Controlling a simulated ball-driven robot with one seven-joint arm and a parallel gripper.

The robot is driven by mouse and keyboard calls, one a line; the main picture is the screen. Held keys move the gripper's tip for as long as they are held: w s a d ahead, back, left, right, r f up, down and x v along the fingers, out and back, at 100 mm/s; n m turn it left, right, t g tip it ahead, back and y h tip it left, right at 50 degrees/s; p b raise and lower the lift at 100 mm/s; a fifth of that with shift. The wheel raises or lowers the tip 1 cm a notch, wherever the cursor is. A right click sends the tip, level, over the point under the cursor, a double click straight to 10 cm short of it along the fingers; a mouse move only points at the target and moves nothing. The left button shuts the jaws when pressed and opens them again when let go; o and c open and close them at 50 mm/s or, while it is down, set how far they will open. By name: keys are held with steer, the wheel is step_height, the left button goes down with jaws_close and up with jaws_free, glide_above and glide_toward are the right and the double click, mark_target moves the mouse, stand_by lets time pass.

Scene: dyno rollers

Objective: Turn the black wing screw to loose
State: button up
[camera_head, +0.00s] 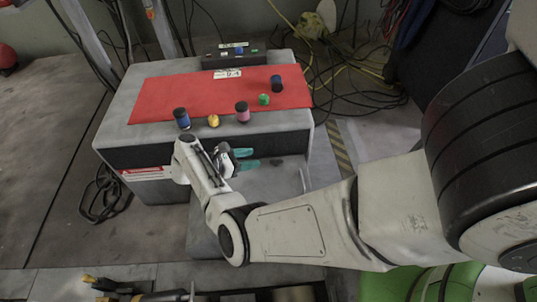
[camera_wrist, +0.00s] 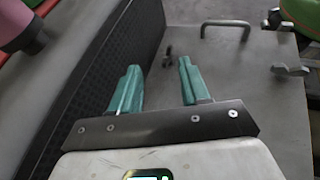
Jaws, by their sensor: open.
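A small black wing screw (camera_head: 276,161) stands on the grey metal surface beside the bench. In the wrist view a small dark upright piece (camera_wrist: 168,55), which looks like the same screw, shows just beyond my fingertips, roughly between their lines. My gripper (camera_head: 255,158) has two teal fingers and points toward the screw from the left. In the wrist view my gripper (camera_wrist: 159,65) is open with nothing between the fingers. The fingertips look apart from the screw. How tight the screw is cannot be told.
A metal handle (camera_wrist: 225,26) rises beyond the screw. A grey winged fitting (camera_wrist: 290,70) sits to the right. The grey bench with a red mat (camera_head: 165,97) borders the left side of the wrist view; several coloured knobs, including a pink one (camera_head: 242,112), stand on it.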

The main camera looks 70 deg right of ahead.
mark_target(273, 161)
steer(key=x, duration=0.3)
steer(key=b+x, duration=0.1)
steer(key=x, duration=0.2)
steer(key=b+x, duration=0.1)
steer(key=x, duration=0.3)
steer(key=shift+a+f, duration=0.25)
steer(key=shift+f, duration=0.1)
